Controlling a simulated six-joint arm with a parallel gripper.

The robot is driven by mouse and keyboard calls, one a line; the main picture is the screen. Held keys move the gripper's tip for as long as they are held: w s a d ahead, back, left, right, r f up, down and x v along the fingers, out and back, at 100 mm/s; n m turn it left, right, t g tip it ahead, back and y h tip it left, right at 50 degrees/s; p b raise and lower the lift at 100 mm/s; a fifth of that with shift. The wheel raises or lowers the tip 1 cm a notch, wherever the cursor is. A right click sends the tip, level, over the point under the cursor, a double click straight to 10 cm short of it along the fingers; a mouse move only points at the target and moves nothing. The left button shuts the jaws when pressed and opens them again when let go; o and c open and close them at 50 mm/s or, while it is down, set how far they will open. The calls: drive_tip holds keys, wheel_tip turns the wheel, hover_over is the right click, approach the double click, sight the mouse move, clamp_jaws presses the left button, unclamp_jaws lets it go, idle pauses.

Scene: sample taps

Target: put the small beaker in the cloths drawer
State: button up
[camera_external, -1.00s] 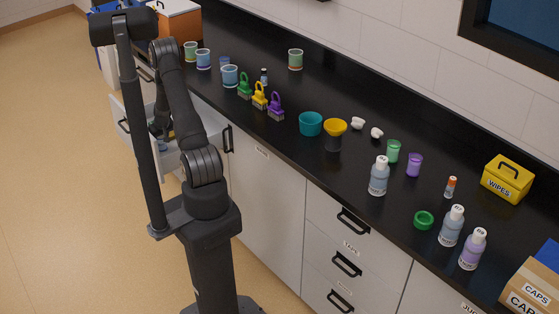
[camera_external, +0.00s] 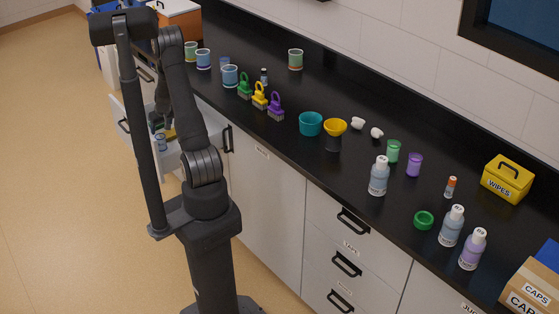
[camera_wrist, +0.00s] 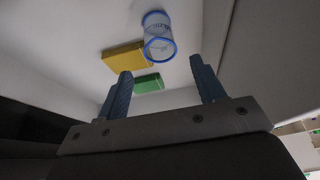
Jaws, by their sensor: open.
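The small beaker (camera_wrist: 158,34), clear with blue rims and a printed label, is inside the open drawer (camera_wrist: 75,40). It also shows as a small pale shape in the external view (camera_external: 161,143). A yellow cloth-like block (camera_wrist: 124,57) and a green one (camera_wrist: 149,83) lie beside it in the drawer. My gripper (camera_wrist: 160,66) is open, its two blue-grey fingers apart and empty. It is over the drawer (camera_external: 185,157), with the beaker beyond its fingertips and apart from them. My arm hides part of the drawer in the external view.
Several other beakers, such as a blue-banded one (camera_external: 230,76), stand on the black counter (camera_external: 330,85). Three brushes (camera_external: 260,97), a teal bowl (camera_external: 311,124) and bottles (camera_external: 379,177) stand farther right. The floor (camera_external: 70,220) left of my arm is clear.

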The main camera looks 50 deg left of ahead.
sight(161, 137)
drive_tip(key=shift+v, duration=1.85)
drive_tip(key=x, duration=1.2)
drive_tip(key=shift+f, duration=0.1)
drive_tip(key=shift+r, duration=1.5)
